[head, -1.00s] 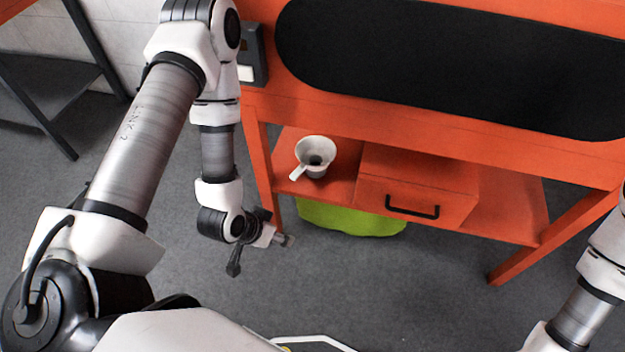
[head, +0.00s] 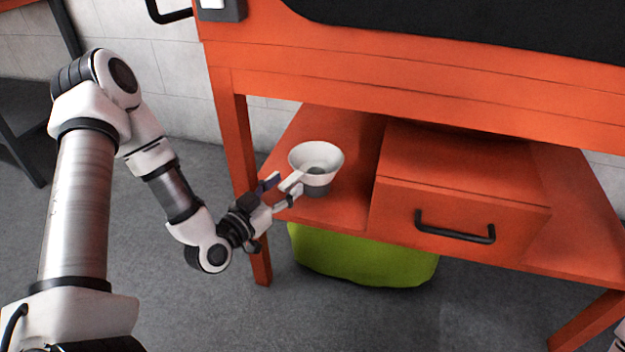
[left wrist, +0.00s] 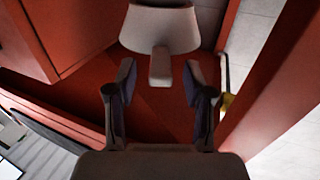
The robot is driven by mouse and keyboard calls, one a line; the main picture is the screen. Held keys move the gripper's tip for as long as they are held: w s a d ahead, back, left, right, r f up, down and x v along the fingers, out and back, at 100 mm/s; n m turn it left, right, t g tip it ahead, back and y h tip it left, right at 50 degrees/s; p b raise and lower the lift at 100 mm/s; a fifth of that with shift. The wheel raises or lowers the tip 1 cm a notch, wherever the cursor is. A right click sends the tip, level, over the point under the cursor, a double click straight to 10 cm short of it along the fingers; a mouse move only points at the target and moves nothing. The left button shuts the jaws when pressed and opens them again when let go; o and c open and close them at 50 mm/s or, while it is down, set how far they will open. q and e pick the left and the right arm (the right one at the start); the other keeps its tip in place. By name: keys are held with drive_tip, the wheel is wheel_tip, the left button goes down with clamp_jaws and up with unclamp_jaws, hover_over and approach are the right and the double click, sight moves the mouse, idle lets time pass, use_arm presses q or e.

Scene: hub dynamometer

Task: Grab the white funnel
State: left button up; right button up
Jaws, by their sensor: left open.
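The white funnel (head: 316,160) sits on the left part of the orange bench's lower shelf (head: 350,150), wide mouth up, its handle pointing toward the front left. My left gripper (head: 284,190) is open at the shelf's front left, with its fingertips close to the handle. In the left wrist view, the funnel (left wrist: 162,30) is straight ahead and its handle (left wrist: 160,68) points toward the gap between the open fingers (left wrist: 160,85). I cannot tell whether a finger touches it.
An orange drawer box (head: 455,205) with a black handle stands right of the funnel. A bench leg (head: 240,170) is close to my left gripper. A green bin (head: 365,258) is under the shelf. Grey floor in front is clear.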

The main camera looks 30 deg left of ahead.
sight(299, 172)
use_arm(q)
drive_tip(key=w, duration=0.1)
drive_tip(key=w+b, duration=0.1)
drive_tip(key=w, duration=0.1)
drive_tip(key=shift+w+d+f+b, duration=0.1)
drive_tip(key=shift+d+f+b, duration=0.1)
drive_tip(key=shift+b, duration=0.1)
drive_tip(key=shift+w+r, duration=0.15)
drive_tip(key=shift+w, duration=0.15)
use_arm(e)
wheel_tip(299, 172, down, 2)
drive_tip(key=shift+f, duration=0.15)
use_arm(q)
clamp_jaws()
drive_tip(key=shift+r, duration=0.1)
